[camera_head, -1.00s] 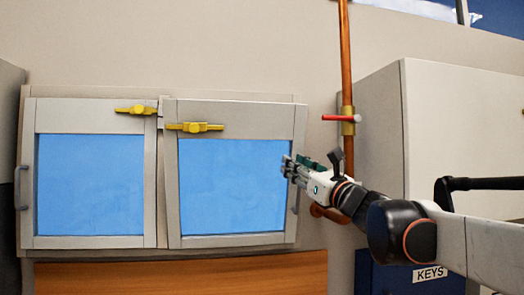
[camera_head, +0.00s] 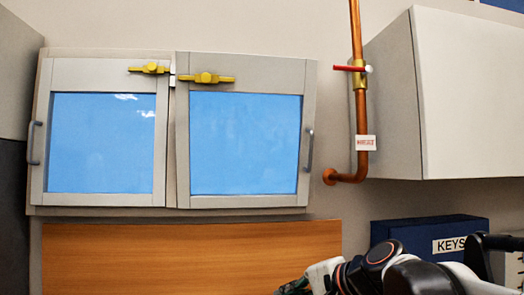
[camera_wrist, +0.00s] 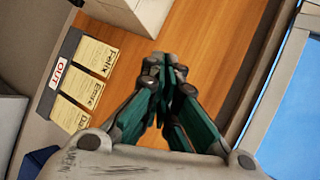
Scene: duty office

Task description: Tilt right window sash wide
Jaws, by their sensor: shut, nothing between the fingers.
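The right window sash (camera_head: 312,75) has a pale frame, a blue pane, a yellow latch (camera_head: 206,78) at its top left and a grey handle (camera_head: 309,150) on its right side. It looks slightly proud of the frame at the left. The left sash (camera_head: 47,150) stands beside it with its own yellow latch (camera_head: 149,68). My gripper (camera_head: 290,288) is low in the head view, below the right sash and partly cut off by the bottom edge. In the wrist view my gripper (camera_wrist: 165,62) has its green-sided fingers together, empty, over a wooden surface. Part of a window frame (camera_wrist: 265,75) shows at right.
A copper pipe (camera_head: 361,110) with a red-handled valve (camera_head: 350,68) runs right of the window. A white cabinet (camera_head: 465,100) and a blue KEYS box (camera_head: 410,231) are farther right. A wooden panel (camera_head: 150,255) lies below the window. Name cards (camera_wrist: 95,57) show in the wrist view.

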